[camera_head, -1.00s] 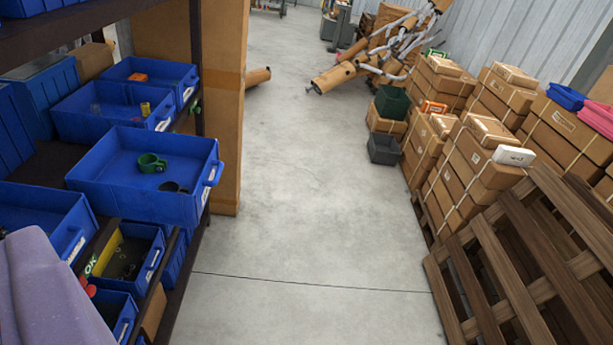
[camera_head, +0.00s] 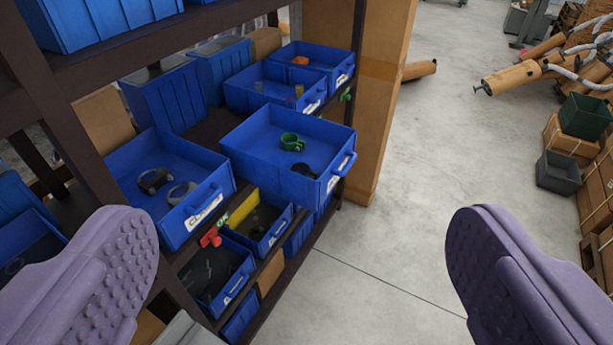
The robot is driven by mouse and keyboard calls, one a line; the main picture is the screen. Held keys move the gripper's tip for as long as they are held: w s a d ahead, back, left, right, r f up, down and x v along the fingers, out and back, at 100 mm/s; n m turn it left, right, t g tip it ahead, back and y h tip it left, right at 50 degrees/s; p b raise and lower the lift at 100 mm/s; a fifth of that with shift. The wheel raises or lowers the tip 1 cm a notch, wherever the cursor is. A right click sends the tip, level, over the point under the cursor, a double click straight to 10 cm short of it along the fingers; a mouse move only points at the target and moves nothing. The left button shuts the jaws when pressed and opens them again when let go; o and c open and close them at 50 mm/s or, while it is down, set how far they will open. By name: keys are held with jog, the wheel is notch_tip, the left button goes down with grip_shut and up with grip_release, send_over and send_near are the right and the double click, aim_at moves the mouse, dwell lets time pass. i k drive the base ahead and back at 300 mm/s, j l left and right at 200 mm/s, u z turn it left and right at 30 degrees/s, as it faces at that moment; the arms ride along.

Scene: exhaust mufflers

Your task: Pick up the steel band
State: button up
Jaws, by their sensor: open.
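My gripper (camera_head: 302,245) is open and empty, with one purple, studded finger at the lower left and the other at the lower right. Two band-like rings lie in the blue bin (camera_head: 203,210) on the left of the shelf. One is a dark grey ring (camera_head: 155,180), the other a lighter grey, steel-looking ring (camera_head: 182,192). Both are apart from the fingers, farther off. I cannot tell for sure which is the steel band. A green ring clamp (camera_head: 292,141) and a dark round piece (camera_head: 304,171) lie in the blue bin to the right (camera_head: 260,165).
Dark shelf posts and boards (camera_head: 60,90) frame the bins on the left. Lower bins (camera_head: 225,285) sit beneath, with a red clip (camera_head: 210,238) nearby. A tall cardboard box (camera_head: 375,110) stands behind the shelf. Clear concrete floor (camera_head: 430,170) lies to the right, with cartons at the far right.

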aim_at(300, 166)
jog(key=u, duration=0.3)
jog(key=i+l+u, duration=0.4)
jog(key=l+u, duration=0.25)
jog(key=i+l+u, duration=0.1)
jog(key=l+u, duration=0.2)
jog(key=i+l, duration=0.15)
jog(key=l, duration=0.2)
jog(key=i+l, duration=0.2)
jog(key=l, duration=0.15)
jog(key=i+l, duration=0.15)
jog(key=l, duration=0.15)
jog(key=i+l+u, duration=0.1)
jog(key=l, duration=0.25)
jog(key=i+l, duration=0.4)
jog(key=l, duration=0.3)
